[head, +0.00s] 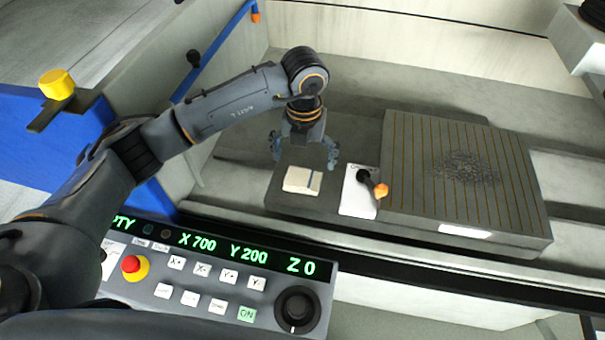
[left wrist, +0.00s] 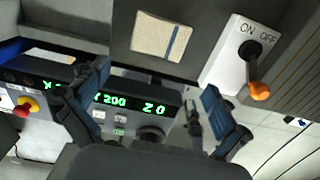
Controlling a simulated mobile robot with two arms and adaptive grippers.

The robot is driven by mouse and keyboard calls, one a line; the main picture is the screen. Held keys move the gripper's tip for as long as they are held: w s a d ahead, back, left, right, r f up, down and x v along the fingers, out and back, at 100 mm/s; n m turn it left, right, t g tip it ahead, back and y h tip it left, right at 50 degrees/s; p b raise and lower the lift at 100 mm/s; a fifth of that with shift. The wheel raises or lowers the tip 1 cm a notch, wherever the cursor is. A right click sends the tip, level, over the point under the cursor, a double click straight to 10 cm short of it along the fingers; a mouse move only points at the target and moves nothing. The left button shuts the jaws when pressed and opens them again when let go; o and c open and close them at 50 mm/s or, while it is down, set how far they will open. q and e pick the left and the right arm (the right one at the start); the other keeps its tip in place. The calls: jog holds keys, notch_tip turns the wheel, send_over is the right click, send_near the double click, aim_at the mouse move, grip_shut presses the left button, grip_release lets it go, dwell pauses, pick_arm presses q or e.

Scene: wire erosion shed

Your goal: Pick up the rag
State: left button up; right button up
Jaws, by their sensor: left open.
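The rag (head: 301,180) is a folded cream cloth with a blue stripe. It lies flat on the dark grey ledge left of the ON/OFF switch plate. In the left wrist view the rag (left wrist: 160,38) shows at the top middle, beyond the fingertips. My left gripper (head: 304,164) is open and empty, with its fingers pointing down above and just behind the rag in the head view. The left gripper's two fingers also show in the left wrist view (left wrist: 152,100), spread apart with nothing between them. My right gripper is not in view.
A white switch plate (head: 357,196) with an orange-tipped lever (head: 381,190) stands close right of the rag. A ribbed grey block (head: 455,185) lies further right. A control panel (head: 220,275) with a red button is in front. A blue rail is at left.

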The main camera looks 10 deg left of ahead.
pick_arm(q)
jog(key=p, duration=0.1)
send_over(302, 180)
jog(key=f, duration=0.4)
jog(key=shift+s+d+f, duration=0.2)
jog(key=shift+s+f, duration=0.05)
jog(key=shift+f, duration=0.05)
jog(key=f, duration=0.1)
jog(key=f+p, duration=0.1)
jog(key=f, duration=0.1)
jog(key=shift+w+a+f+p, duration=0.15)
jog(key=shift+w+f+p, duration=0.1)
jog(key=shift+p, duration=0.05)
jog(key=shift+f, duration=0.3)
jog(key=c, duration=0.9)
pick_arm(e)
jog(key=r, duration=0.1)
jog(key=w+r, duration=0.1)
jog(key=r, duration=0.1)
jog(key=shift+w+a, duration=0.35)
